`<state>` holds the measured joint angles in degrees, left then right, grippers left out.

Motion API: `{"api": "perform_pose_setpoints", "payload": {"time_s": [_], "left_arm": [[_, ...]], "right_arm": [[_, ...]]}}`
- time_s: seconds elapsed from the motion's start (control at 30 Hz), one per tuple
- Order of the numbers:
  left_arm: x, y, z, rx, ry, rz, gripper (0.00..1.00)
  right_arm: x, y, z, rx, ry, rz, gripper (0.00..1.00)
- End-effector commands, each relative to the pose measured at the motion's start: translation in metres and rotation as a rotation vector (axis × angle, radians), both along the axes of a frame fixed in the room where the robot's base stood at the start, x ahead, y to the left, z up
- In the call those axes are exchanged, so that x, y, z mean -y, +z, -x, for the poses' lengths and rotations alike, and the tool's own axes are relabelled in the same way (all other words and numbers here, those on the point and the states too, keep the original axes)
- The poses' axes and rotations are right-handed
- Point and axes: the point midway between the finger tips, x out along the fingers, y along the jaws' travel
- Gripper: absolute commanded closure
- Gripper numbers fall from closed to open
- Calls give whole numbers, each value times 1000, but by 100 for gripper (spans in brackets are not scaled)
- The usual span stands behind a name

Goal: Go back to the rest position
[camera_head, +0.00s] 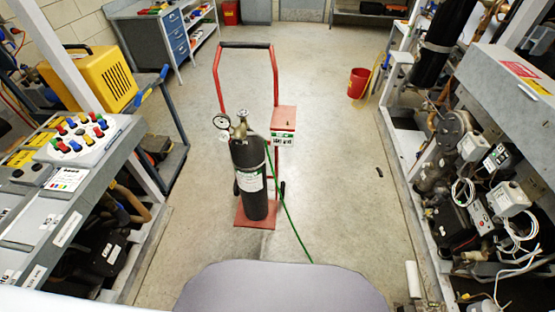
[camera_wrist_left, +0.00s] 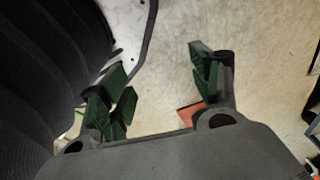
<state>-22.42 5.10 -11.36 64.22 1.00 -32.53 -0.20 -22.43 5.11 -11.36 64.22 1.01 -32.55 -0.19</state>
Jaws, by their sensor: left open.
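My left gripper (camera_wrist_left: 160,88) shows in the left wrist view. Its two dark fingers with green pads stand wide apart, with only bare floor visible between them and nothing held. A dark ribbed shape fills the left side of that view, beside the left finger. A small reddish patch (camera_wrist_left: 188,114) shows below, near the right finger; I cannot tell what it belongs to. Neither gripper shows in the head view, and my right gripper is in no view.
A red hand cart (camera_head: 275,85) with a black gas cylinder (camera_head: 250,180) stands mid-aisle, a green hose trailing on the floor. A control panel (camera_head: 75,150) lines the left, compressor equipment (camera_head: 470,170) the right. A red bucket (camera_head: 358,82) stands behind.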

Motion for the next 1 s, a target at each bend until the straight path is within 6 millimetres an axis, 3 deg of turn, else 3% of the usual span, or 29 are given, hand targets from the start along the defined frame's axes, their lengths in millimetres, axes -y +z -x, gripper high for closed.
{"api": "perform_pose_setpoints", "payload": {"time_s": [1.0], "left_arm": [[-38,29,117,-53,-6,-33,37]], "right_arm": [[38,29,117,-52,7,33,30]]}}
